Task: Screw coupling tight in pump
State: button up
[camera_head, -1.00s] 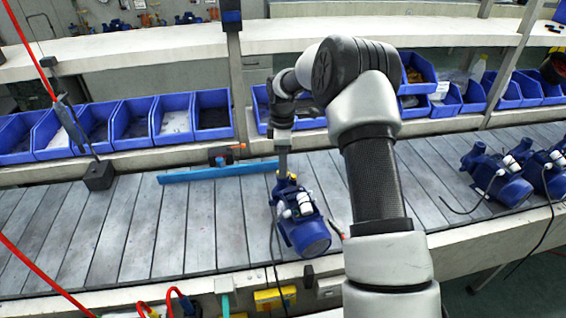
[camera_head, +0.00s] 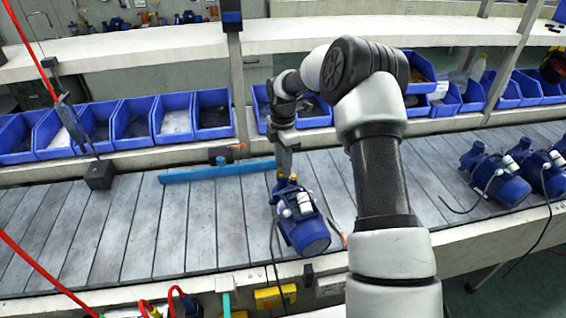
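A blue pump (camera_head: 304,226) with white fittings stands on the grey slatted conveyor in the middle. A small brass-coloured coupling (camera_head: 292,178) shows at the pump's top, at its upper end. My gripper (camera_head: 286,174) points down at that coupling from above. Its fingers are small and partly merge with the coupling, so I cannot tell whether they are closed on it. How deep the coupling sits in the pump does not show.
A blue bar (camera_head: 217,171) lies on the conveyor left of the pump. Several blue bins (camera_head: 172,118) line the shelf behind. More blue pumps (camera_head: 496,178) stand at the right. A black block (camera_head: 99,174) stands at the left. The left conveyor slats are clear.

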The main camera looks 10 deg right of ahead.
jog(key=n, duration=0.2)
jog(key=shift+n, duration=0.3)
jog(key=shift+r+n+p, duration=0.15)
jog(key=shift+n+p, duration=0.4)
jog(key=shift+n, duration=1.25)
grip_shut()
jog(key=shift+m+b, duration=0.3)
jog(key=shift+m, duration=1.5)
